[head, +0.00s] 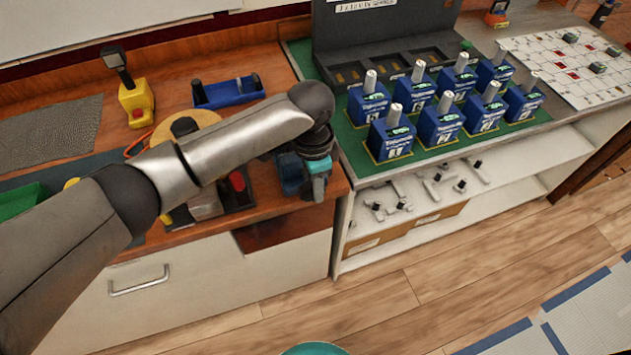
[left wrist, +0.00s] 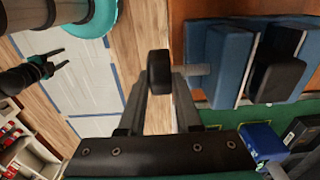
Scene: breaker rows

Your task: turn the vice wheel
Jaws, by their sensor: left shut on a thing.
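The vice is blue with dark jaws, at the front edge of the wooden bench. It fills the upper right of the left wrist view (left wrist: 220,62), and part of it shows in the head view (head: 289,176) beside my gripper. The black vice wheel (left wrist: 158,72) sits on a short grey shaft. My left gripper (head: 318,192) is at the bench edge, shut on the wheel, with a finger on either side of it in the left wrist view (left wrist: 160,85). In the head view the wheel is hidden by the gripper. My right gripper (left wrist: 66,58) is open and empty, away over the floor.
Several blue breakers (head: 437,122) stand on a green mat to the right. A yellow-based tool (head: 136,101) and a blue tray (head: 229,92) lie farther back on the bench. A shelf with grey parts (head: 430,194) is below the breakers.

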